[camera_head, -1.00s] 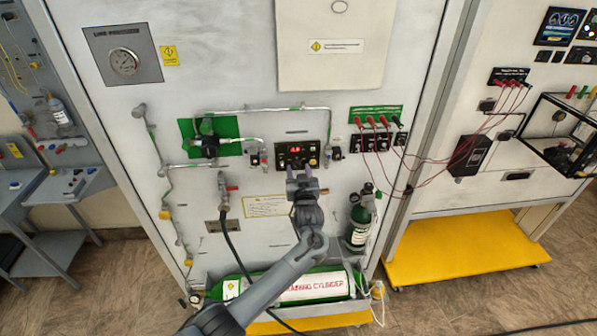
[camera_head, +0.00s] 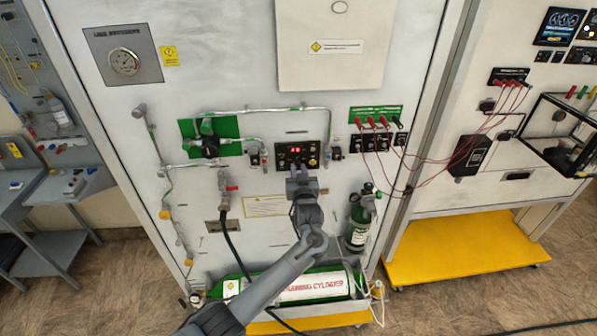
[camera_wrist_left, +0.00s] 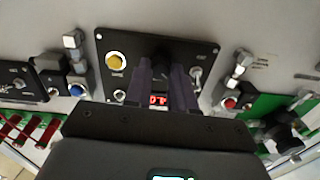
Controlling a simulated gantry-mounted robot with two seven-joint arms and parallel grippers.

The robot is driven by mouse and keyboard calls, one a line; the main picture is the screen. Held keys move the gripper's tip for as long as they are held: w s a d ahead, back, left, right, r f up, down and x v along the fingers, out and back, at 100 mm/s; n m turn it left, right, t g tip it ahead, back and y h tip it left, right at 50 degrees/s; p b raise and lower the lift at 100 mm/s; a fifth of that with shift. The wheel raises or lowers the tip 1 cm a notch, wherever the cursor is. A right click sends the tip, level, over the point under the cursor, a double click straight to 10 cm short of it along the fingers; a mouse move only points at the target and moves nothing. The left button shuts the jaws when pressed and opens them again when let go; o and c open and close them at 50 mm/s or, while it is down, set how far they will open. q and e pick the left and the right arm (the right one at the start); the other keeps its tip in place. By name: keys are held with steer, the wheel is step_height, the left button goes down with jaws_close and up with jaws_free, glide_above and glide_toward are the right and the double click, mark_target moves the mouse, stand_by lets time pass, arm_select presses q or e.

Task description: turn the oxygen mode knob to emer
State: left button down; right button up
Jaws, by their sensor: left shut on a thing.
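The oxygen control panel (camera_head: 284,163) is a small black plate on the white trainer wall, with a red lit display (camera_head: 296,150). In the left wrist view the panel (camera_wrist_left: 113,42) fills the top middle. A dark knob (camera_wrist_left: 163,57) stands on it between my fingertips, partly hidden and hard to make out against the black. My left gripper (camera_head: 298,170) reaches the panel's lower middle from below; in the wrist view its two fingers (camera_wrist_left: 163,72) are shut on the knob. The display (camera_wrist_left: 158,100) shows between the fingers. The knob's marks are not readable. My right gripper is not in view.
A yellow button (camera_wrist_left: 115,61) and a toggle switch (camera_wrist_left: 196,77) flank the knob. Pipes and a green-backed valve (camera_head: 209,146) lie left; red-plugged cables (camera_head: 370,122) hang right. A green cylinder (camera_head: 315,286) lies below, and a small upright bottle (camera_head: 358,228) stands right.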

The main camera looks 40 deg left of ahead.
arm_select(q)
steer(key=m+p, duration=0.3)
steer(key=m, duration=0.1)
steer(key=shift+r+m, duration=0.15)
steer(key=shift+m, duration=0.15)
steer(key=m+p, duration=0.3)
steer(key=m, duration=0.2)
steer(key=shift+m, duration=0.3)
steer(key=m+p, duration=0.3)
steer(key=m, duration=0.3)
steer(key=shift+m+t, duration=0.3)
steer(key=m+p, duration=0.1)
steer(key=m, duration=0.4)
steer(key=shift+p, duration=0.35)
steer(key=shift+m, duration=0.3)
steer(key=c, duration=0.9)
jaws_free()
steer(key=shift+f, duration=0.2)
steer(key=shift+c, duration=0.2)
